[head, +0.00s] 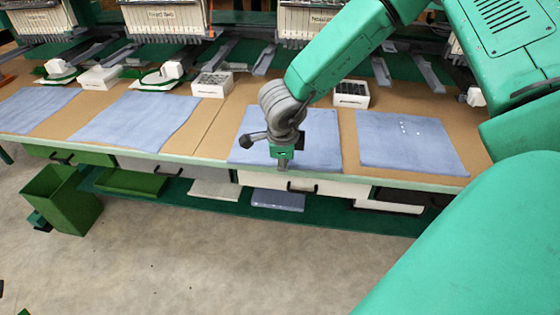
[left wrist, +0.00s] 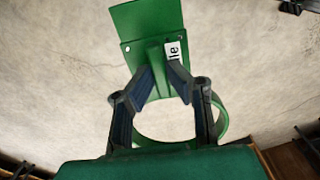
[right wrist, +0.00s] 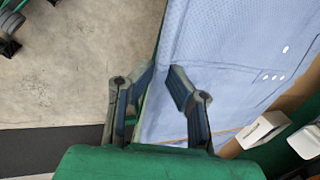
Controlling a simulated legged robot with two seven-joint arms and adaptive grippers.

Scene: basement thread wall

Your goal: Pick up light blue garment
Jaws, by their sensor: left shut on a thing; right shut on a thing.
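Several flat light blue garments lie on the long table. The one at my right gripper (head: 283,160) also shows in the right wrist view: this garment (head: 318,140) (right wrist: 225,50) lies flat at the table's front edge. My right gripper's fingers (right wrist: 162,75) straddle the garment's edge and are shut on it; the pinched cloth is mostly hidden. My left gripper (left wrist: 163,72) is outside the head view. In the left wrist view it is shut on a green piece (left wrist: 150,22) with a plate, a ring and a white label, above the grey floor.
Other light blue garments (head: 408,140) (head: 135,118) (head: 35,108) lie along the tan tabletop (head: 212,135). White boxes (head: 212,84) (head: 351,93) stand behind them, below the machines. A green bin (head: 62,195) stands on the floor at left. Drawers and a lower shelf are under the table.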

